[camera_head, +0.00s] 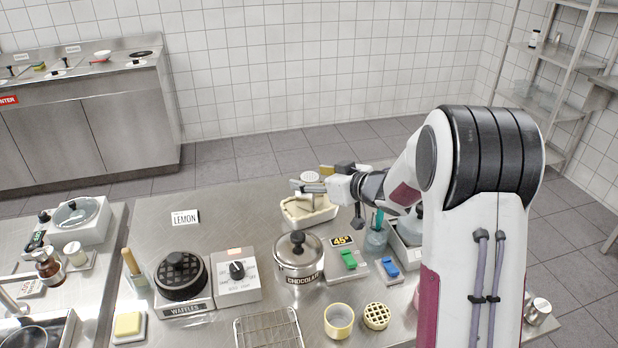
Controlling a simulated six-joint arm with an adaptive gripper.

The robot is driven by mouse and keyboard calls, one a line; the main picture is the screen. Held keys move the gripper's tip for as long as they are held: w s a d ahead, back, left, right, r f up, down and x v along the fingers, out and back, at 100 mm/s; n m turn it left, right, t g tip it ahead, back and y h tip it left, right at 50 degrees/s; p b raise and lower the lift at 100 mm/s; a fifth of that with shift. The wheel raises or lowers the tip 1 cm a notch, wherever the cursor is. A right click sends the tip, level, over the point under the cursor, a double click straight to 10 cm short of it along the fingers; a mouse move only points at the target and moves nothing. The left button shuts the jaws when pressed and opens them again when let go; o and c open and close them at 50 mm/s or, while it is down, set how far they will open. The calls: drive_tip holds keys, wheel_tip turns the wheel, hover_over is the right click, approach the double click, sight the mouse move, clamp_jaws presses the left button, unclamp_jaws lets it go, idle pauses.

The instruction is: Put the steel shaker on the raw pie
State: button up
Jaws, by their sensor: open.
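A small round pale top (311,177), which looks like the steel shaker's lid, shows between the fingers of my gripper (312,181). My gripper is open, above the far end of a cream tray (296,219). The fingers hide most of this object, so I cannot tell whether they touch it or what it stands on. A small pale yellow round with a lattice top, seemingly the raw pie (376,316), lies on the steel counter near the front. It is well apart from my gripper, toward the lower right.
A lidded chocolate pot (298,259) and a scale with a green button (347,262) stand between the tray and the pie. A cream ring (339,320) and wire rack (268,331) lie left of the pie. Another steel container (538,310) is at far right.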

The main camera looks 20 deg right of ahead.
drive_tip(key=v, duration=1)
idle(0.7)
drive_tip(key=s+d+r+m+g+h, duration=0.1)
drive_tip(key=s+d+r+m+h, duration=0.3)
drive_tip(key=s+r+h, duration=0.6)
drive_tip(key=s+a+f+g+y, duration=0.1)
drive_tip(key=s+a, duration=0.3)
drive_tip(key=s, duration=0.4)
drive_tip(key=s+a+f+g+y, duration=0.1)
drive_tip(key=s+a+f+g, duration=0.2)
drive_tip(key=s, duration=0.6)
drive_tip(key=s+a+f+m+g+y, duration=0.1)
drive_tip(key=s+a+f+y, duration=0.1)
drive_tip(key=s+a, duration=0.3)
drive_tip(key=s+f, duration=0.1)
drive_tip(key=s, duration=0.3)
drive_tip(key=shift+s+g, duration=0.2)
drive_tip(key=shift+g, duration=0.2)
drive_tip(key=shift+a, duration=0.1)
